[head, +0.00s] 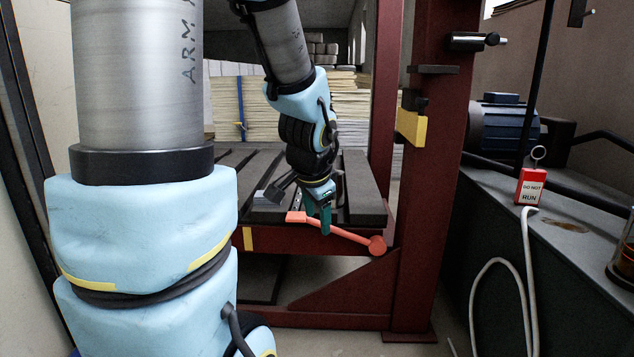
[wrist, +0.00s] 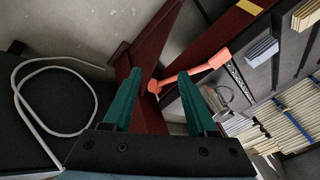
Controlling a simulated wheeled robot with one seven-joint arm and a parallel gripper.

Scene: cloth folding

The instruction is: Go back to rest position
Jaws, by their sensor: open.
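My gripper (head: 320,215) hangs at the end of my arm in front of the dark slatted bed of a red frame. Its two green fingers are apart with nothing between them, as the wrist view (wrist: 158,76) shows. An orange lever (head: 348,235) with a round end sits at the front edge of the bed. The fingers cover part of the lever in the head view. In the wrist view the lever (wrist: 207,66) lies beyond the fingertips, its round end appearing between them. I cannot tell the exact gap to it.
A red upright post (head: 428,190) stands right of my gripper. Further right is a dark bench (head: 560,240) with a red tag (head: 530,187), a white cord (head: 490,265) and a motor (head: 505,130). Pale stacked boards (head: 225,105) stand behind the bed.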

